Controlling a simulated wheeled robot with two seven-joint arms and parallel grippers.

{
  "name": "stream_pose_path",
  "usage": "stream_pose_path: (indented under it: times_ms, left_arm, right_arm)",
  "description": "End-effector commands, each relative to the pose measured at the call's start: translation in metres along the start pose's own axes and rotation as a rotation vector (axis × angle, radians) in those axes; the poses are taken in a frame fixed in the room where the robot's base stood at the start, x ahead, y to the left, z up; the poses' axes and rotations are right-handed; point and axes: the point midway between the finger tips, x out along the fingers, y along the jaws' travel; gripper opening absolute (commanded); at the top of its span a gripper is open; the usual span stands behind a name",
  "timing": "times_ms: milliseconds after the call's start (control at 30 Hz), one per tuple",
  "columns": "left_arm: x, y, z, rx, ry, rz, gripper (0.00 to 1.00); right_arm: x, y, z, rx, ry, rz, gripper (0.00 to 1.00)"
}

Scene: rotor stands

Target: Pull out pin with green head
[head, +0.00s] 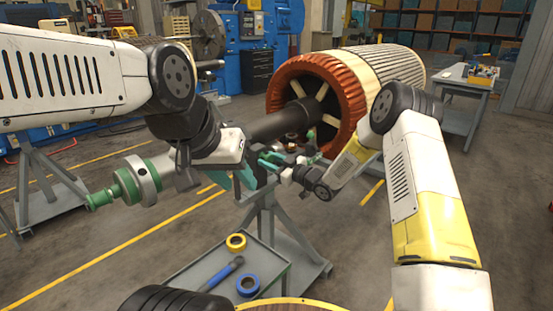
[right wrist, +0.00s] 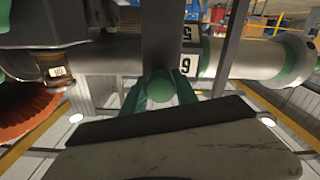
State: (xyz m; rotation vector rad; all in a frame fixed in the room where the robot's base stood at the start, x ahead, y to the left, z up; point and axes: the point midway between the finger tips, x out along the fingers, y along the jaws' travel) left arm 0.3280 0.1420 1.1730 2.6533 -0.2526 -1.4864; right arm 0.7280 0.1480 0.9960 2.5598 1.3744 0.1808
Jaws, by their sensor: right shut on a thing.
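The green round pin head (right wrist: 162,90) shows in the right wrist view between the two teal fingers of my right gripper (right wrist: 160,92). My right gripper is shut on it, in front of a grey upright part of the stand. The pin's shaft is hidden. In the head view my right gripper (head: 271,160) is at the top of the stand (head: 266,215), beside the dark shaft (head: 285,122), and the pin is too small to tell there. My left gripper (head: 234,185) is just left of the stand top, below the shaft. Its jaw opening is unclear.
The orange-ended rotor (head: 350,95) lies behind the stand. A green-and-grey shaft end (head: 130,183) sticks out left. Plates marked 5 and 6 (right wrist: 186,66) are by the pin. A grey tray (head: 190,277) holds yellow and blue tape rolls and a blue-handled tool.

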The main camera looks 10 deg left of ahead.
Motion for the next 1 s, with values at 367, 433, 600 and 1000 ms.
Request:
stream_pose_path:
  times_ms: [367,433,600,1000]
  left_arm:
    - [0.000,0.000,0.000,0.000,0.000,0.000,0.36]
    - [0.000,0.000,0.000,0.000,0.000,0.000,0.36]
    - [0.000,0.000,0.000,0.000,0.000,0.000,0.36]
    - [0.000,0.000,0.000,0.000,0.000,0.000,0.36]
  right_arm:
    - [0.000,0.001,0.000,0.000,0.000,0.001,0.00]
    - [0.000,0.001,0.000,-0.001,0.000,0.001,0.00]
    - [0.000,0.001,0.000,-0.001,0.000,0.001,0.00]
    - [-0.037,0.001,0.001,0.000,-0.001,0.002,0.00]
